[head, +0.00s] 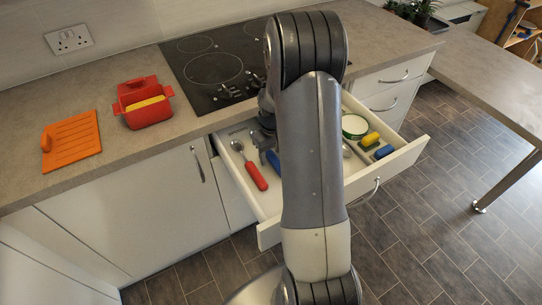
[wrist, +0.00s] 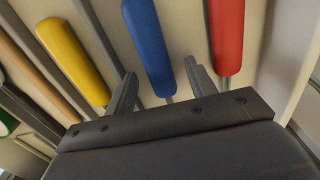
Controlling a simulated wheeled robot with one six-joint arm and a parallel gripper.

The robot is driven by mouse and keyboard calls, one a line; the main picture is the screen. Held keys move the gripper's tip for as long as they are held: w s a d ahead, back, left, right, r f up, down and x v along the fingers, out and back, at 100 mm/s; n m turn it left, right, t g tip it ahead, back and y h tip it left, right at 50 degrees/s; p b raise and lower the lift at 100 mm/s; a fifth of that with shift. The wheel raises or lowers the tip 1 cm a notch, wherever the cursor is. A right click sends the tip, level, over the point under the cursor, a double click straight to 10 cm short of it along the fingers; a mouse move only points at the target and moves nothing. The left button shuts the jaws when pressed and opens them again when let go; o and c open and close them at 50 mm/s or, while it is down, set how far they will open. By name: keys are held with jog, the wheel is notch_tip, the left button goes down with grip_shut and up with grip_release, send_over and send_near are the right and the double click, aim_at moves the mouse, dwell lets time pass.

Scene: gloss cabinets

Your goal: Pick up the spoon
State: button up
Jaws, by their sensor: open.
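The spoon (head: 256,177), with a red handle and a rounded metal head, lies in the open drawer (head: 417,146), near its left side. In the wrist view a red handle (wrist: 227,38) lies to the right, outside my fingers. My gripper (wrist: 160,88) is open and low over the drawer. A blue handle (wrist: 150,45) shows between its two fingers, and I cannot tell whether they touch it. In the head view my arm hides much of the gripper and the middle of the drawer.
A yellow handle (wrist: 72,60) lies left of the fingers. The drawer's right part holds a green-rimmed round item (head: 354,126) and more handled utensils. Above are a black hob (head: 215,68), a red pot (head: 144,107) and an orange board (head: 71,142) on the worktop.

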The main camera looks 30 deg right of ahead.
jog(key=shift+c, duration=0.5)
jog(key=c, duration=1)
jog(key=shift+r, duration=0.1)
